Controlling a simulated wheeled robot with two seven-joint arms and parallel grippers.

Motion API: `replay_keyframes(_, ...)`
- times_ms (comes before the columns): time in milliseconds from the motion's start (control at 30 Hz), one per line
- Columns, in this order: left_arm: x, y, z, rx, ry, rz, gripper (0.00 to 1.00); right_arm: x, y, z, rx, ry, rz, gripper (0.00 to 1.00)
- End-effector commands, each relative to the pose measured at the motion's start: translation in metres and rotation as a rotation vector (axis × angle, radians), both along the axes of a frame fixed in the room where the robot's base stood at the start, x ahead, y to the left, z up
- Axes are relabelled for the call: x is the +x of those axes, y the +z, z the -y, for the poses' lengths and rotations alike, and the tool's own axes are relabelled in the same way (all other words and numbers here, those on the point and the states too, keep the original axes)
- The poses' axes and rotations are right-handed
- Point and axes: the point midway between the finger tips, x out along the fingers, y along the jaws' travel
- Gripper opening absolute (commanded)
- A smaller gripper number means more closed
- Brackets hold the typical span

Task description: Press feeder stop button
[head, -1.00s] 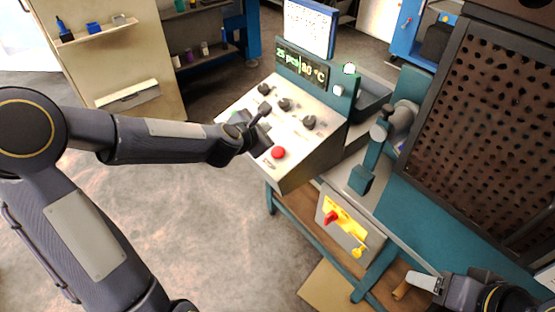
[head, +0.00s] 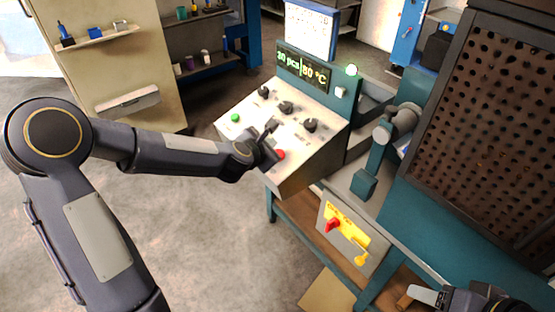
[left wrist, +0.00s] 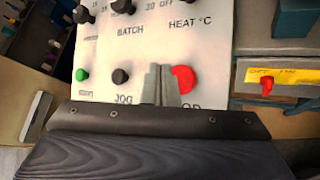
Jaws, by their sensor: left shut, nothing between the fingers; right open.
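The control panel (head: 300,118) has a sloping pale face with a red button (head: 281,154) at its lower right. In the left wrist view the red button (left wrist: 183,79) sits just right of my gripper's fingers; its label is partly hidden, with only "OP" showing. A green button (head: 235,118) is at the panel's left and also shows in the left wrist view (left wrist: 82,75). My left gripper (head: 271,126) is shut and empty, over the panel beside the red button. Its fingers (left wrist: 159,80) show in the left wrist view. My right gripper (head: 425,296) is open at the bottom right.
Black knobs (head: 310,125) stand on the panel near my left gripper. A display (head: 302,66) above reads what looks like 30 pcs and 80 °C. A yellow plate with a red switch (head: 333,224) is below. A perforated guard (head: 490,130) stands at the right.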

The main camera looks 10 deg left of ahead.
Motion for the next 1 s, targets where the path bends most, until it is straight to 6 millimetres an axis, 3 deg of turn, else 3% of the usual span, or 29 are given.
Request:
replay_keyframes(33, 0.002, -0.012, 0.002, -0.001, -0.001, 0.0, 0.0, 0.0, -0.011, 0.0, 0.0, 0.0, 0.0, 0.59)
replay_keyframes(233, 0.006, -0.024, 0.005, -0.001, 0.0, 0.001, 0.0, 0.0, -0.024, 0.0, 0.0, 0.0, 0.0, 0.59)
replay_keyframes(1000, 0.007, -0.026, 0.005, 0.0, 0.0, 0.0, 0.0, 0.0, -0.025, 0.0, 0.0, 0.0, 0.0, 0.59)
